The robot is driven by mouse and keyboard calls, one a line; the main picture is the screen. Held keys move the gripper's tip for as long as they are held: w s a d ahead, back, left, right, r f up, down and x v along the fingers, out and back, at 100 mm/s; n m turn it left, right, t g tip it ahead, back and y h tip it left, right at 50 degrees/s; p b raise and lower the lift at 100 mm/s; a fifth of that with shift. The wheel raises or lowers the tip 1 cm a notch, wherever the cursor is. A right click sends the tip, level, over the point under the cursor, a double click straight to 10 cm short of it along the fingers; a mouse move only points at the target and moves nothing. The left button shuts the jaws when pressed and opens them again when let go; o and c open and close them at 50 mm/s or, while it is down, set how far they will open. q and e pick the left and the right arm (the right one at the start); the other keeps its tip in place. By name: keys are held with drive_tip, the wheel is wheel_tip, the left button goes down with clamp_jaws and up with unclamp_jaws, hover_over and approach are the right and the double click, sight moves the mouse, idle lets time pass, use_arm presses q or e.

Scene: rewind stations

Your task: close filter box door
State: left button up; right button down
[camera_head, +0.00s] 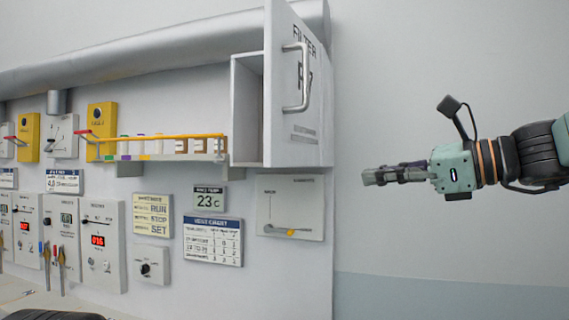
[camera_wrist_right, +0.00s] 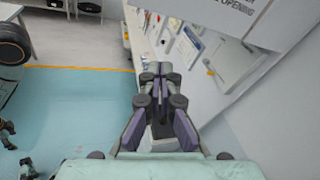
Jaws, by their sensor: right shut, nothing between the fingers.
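The filter box (camera_head: 247,110) is a white box on the wall panel in the head view. Its door (camera_head: 303,130) stands open, hinged away from the box, with a vertical grey bar handle (camera_head: 304,77) and the word FILTER on its face. The dark inside of the box shows to the left of the door. My right gripper (camera_head: 372,177) is to the right of the door and lower, apart from it, pointing left. It is shut and empty. It also shows in the right wrist view (camera_wrist_right: 160,72). My left gripper is out of view.
A shelf with a yellow rail (camera_head: 160,137) and small boxes sits left of the filter box. A lever panel (camera_head: 290,207) is below it. A large grey pipe (camera_head: 150,60) runs above. The wall to the right of the panel is bare.

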wheel_tip(320, 180, up, 3)
drive_tip(key=s+a+m+g+y, duration=0.1)
drive_tip(key=s+a+g+y, duration=0.1)
drive_tip(key=s+y, duration=0.1)
drive_tip(key=p, duration=0.1)
approach(272, 155)
drive_tip(key=a, duration=0.1)
drive_tip(key=p+x, duration=0.1)
drive_tip(key=x, duration=0.3)
drive_tip(key=shift+w+a, duration=0.1)
drive_tip(key=shift+a, duration=0.05)
drive_tip(key=shift+w+a+f+p, duration=0.1)
drive_tip(key=shift+w+a+p, duration=0.25)
drive_tip(key=shift+w+a, duration=0.3)
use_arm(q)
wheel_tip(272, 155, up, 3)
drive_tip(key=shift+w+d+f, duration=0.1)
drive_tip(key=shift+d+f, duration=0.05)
use_arm(e)
drive_tip(key=shift+s, duration=0.1)
